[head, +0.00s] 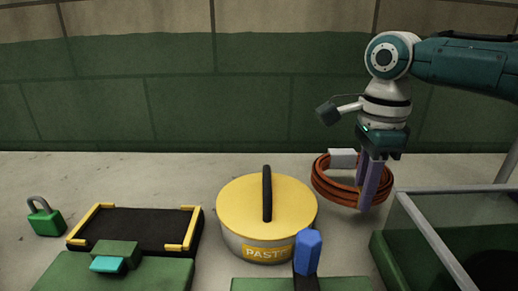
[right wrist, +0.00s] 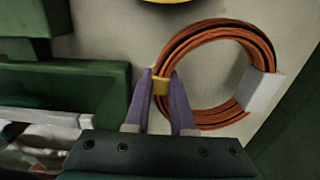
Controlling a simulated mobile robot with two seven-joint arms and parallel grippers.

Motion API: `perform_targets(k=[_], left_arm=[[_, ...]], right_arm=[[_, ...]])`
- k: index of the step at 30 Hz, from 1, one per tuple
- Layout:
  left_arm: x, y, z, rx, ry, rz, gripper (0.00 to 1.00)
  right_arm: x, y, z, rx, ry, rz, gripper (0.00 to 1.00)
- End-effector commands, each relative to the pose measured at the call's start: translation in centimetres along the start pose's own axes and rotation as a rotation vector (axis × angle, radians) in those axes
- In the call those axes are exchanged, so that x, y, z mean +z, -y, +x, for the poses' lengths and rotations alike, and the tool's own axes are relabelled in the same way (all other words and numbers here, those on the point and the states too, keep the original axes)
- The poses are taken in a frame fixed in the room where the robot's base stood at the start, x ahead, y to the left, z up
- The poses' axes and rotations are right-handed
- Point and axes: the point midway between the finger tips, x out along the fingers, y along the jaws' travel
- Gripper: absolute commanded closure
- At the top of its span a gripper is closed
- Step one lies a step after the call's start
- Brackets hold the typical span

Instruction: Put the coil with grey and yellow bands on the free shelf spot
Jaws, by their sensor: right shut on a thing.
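The coil (head: 324,186) is a ring of orange cable with dark strands. It has a grey-white band (head: 343,158) on its far side in the head view. In the right wrist view the coil (right wrist: 205,35) shows a pale grey band (right wrist: 262,90) and a yellow band (right wrist: 160,86). My right gripper (head: 370,205) points down at the coil's right side. Its purple fingers (right wrist: 161,78) are shut on the coil at the yellow band. Whether the coil touches the counter is unclear. My left gripper is not in view. No shelf is clearly recognisable.
A yellow-lidded pot (head: 238,195) stands left of the coil. A glass-sided green bin (head: 400,262) is close on the right. A black tray with yellow corners (head: 140,226) and a green padlock (head: 46,218) lie left. A blue knob (head: 308,252) stands in front.

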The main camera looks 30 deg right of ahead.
Motion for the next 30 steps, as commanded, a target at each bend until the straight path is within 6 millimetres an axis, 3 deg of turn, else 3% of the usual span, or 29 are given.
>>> perform_targets(k=[10,23,24,30], left_arm=[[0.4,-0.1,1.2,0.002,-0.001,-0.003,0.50],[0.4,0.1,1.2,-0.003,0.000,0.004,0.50],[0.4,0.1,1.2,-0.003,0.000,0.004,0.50],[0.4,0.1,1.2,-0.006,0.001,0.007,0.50]], right_arm=[[0.0,0.1,4.0,-0.005,0.001,0.000,1.00],[0.1,0.1,4.4,-0.005,0.002,0.000,1.00],[0.0,0.0,4.6,-0.001,0.000,0.000,0.76],[0.0,0.0,4.6,-0.001,0.000,0.000,0.53]])
